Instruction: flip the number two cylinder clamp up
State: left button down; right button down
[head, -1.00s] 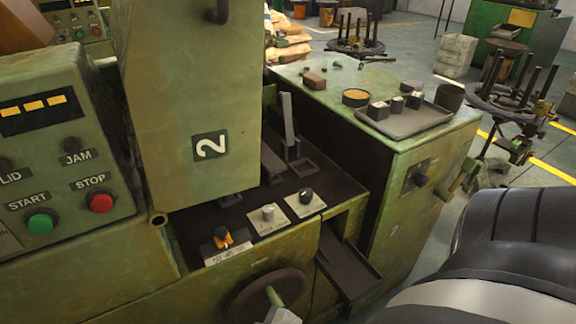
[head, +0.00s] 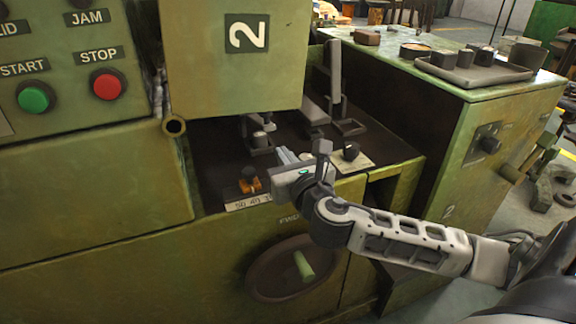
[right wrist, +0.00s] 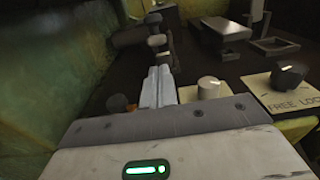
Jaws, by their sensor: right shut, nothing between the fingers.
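Machine number two's hood (head: 235,60), marked with a large 2, stands over a dark recess. Small clamp hardware shows under the hood: a grey post with a knob-like tip (head: 265,122) above a small tray. In the right wrist view a post with knobs and a sideways dark arm (right wrist: 132,37) stands beyond my fingertips; I cannot tell which part is the cylinder clamp's handle. My right gripper (head: 283,155) is shut and empty, over the panel in front of the recess, pointing inward; its fingers (right wrist: 158,85) appear apart from the post. My left gripper is not in view.
An upright lever (head: 335,72) stands right of the hood. A FREE LOCK knob (right wrist: 290,75) and a pale knob (right wrist: 209,87) sit close to my right fingers. An orange-black knob (head: 250,182) is left of them. A handwheel (head: 292,268) lies below.

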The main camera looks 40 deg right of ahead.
aim_at(270, 127)
jog(key=x, duration=0.5)
jog(key=shift+w, duration=0.4)
jog(key=shift+d+r+p, duration=0.1)
jog(key=shift+r+p, duration=0.3)
jog(key=shift+r, duration=0.05)
jog(key=shift+w+r+p, duration=0.2)
jog(key=shift+r+p, duration=0.7)
jog(key=shift+p, duration=0.25)
jog(key=shift+r, duration=0.1)
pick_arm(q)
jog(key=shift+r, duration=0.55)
